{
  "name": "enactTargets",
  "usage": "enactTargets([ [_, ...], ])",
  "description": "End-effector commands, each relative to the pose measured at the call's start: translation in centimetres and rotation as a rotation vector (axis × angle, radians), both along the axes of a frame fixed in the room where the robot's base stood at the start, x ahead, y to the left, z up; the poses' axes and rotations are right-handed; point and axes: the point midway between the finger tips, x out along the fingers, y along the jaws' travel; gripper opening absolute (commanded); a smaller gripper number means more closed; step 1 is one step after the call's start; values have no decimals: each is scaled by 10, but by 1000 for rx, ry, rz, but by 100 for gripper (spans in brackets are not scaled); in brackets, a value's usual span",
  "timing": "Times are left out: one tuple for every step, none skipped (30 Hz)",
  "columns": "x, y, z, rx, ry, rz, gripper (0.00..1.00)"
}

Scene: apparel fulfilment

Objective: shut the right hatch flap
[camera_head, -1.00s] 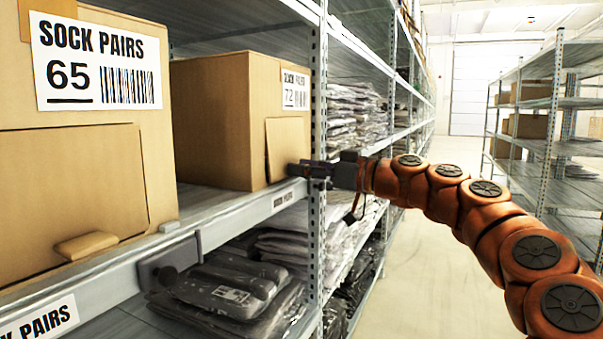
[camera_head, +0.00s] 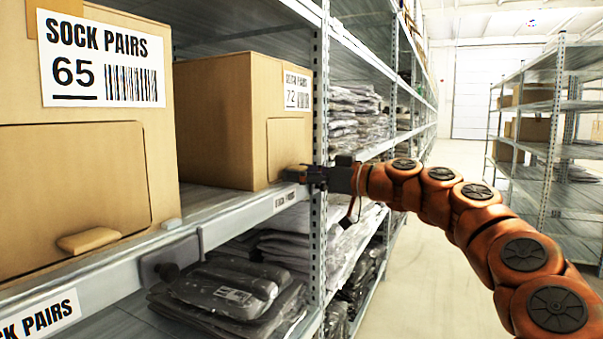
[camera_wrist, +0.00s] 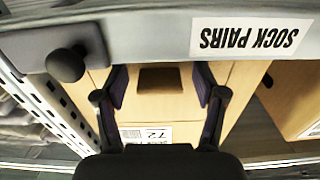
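The right box (camera_head: 225,125), labelled SOCK PAIRS 72, stands on the shelf. Its hatch flap (camera_head: 285,145) looks flush with the box front, with a thin outline around it; a small gap cannot be ruled out. A brown tab (camera_wrist: 160,80) sticks out low on the flap. My gripper (camera_head: 298,174) is at the tab, by the shelf's front edge. In the wrist view, my gripper (camera_wrist: 161,82) is open, with one finger on each side of the tab and visible gaps between. The left box (camera_head: 90,150), labelled 65, has its flap (camera_head: 70,190) flush.
A metal shelf upright (camera_head: 319,120) stands close beside my gripper. The shelf lip (camera_head: 225,220) runs below the boxes and carries a dark knob (camera_wrist: 66,64) on a plate. Bagged garments (camera_head: 235,285) lie on the lower shelf. The aisle (camera_head: 410,260) is clear.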

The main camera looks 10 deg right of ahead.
Motion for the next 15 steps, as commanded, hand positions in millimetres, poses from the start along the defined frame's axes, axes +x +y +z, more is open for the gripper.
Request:
enactTargets([
  [0, 0, 1, 1, -1, -1, 73],
  [0, 0, 1, 2, -1, -1, 73],
  [0, -1, 2, 1, -2, -1, 73],
  [0, -1, 2, 2, -3, -1, 73],
  [0, -1, 2, 2, -3, -2, 73],
  [0, -1, 2, 2, -3, -2, 73],
  [0, -1, 3, 3, -3, -2, 73],
  [-1, -1, 3, 3, -3, -2, 73],
  [-1, -2, 3, 4, -4, -3, 73],
  [-2, -3, 3, 4, -4, -3, 73],
  [-3, -5, 3, 4, -4, -3, 73],
  [-5, -8, 3, 4, -4, -3, 73],
  [-7, -10, 3, 4, -4, -3, 73],
  [-9, -14, 3, 6, -4, -4, 73],
  [-12, -19, 3, 5, -3, -4, 73],
])
